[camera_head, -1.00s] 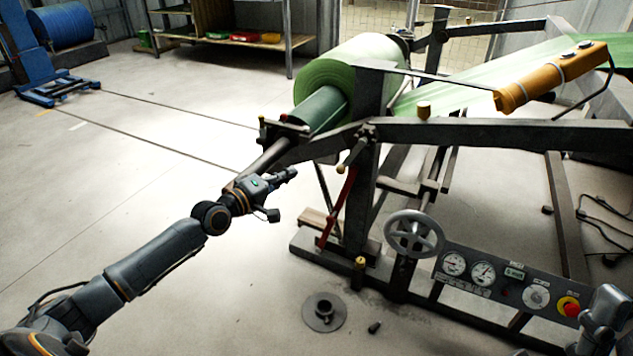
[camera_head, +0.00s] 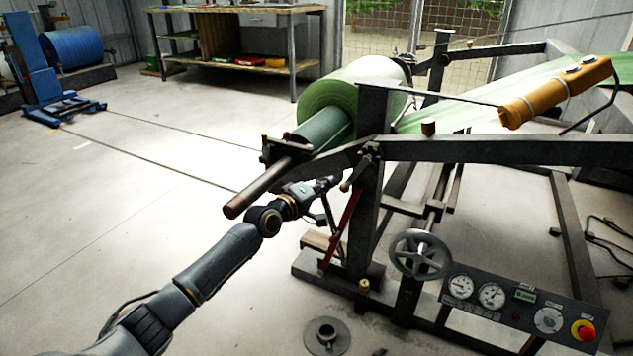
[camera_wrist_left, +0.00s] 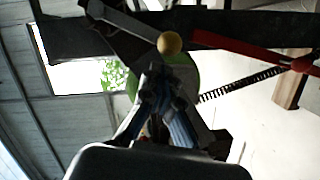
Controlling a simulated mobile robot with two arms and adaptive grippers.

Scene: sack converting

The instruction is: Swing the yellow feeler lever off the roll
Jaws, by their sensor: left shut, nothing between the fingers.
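A short dark lever with a yellow ball knob (camera_head: 345,187) hangs from a pivot on the near upright of the roll stand; I take it for the feeler lever, though only its knob looks yellow. The green roll (camera_head: 345,95) sits on its shaft behind the upright. My left gripper (camera_head: 332,183) is shut and empty, its tips close beside the knob. In the left wrist view, the knob (camera_wrist_left: 169,42) shows just beyond the closed fingers (camera_wrist_left: 163,90); I cannot tell whether they touch. Where the lever meets the roll is hidden. My right gripper is out of view.
The shaft end (camera_head: 258,190) juts out above my left forearm. A red lever (camera_head: 342,228) stands close to the gripper. A handwheel (camera_head: 420,255) and a control panel (camera_head: 520,308) are at lower right.

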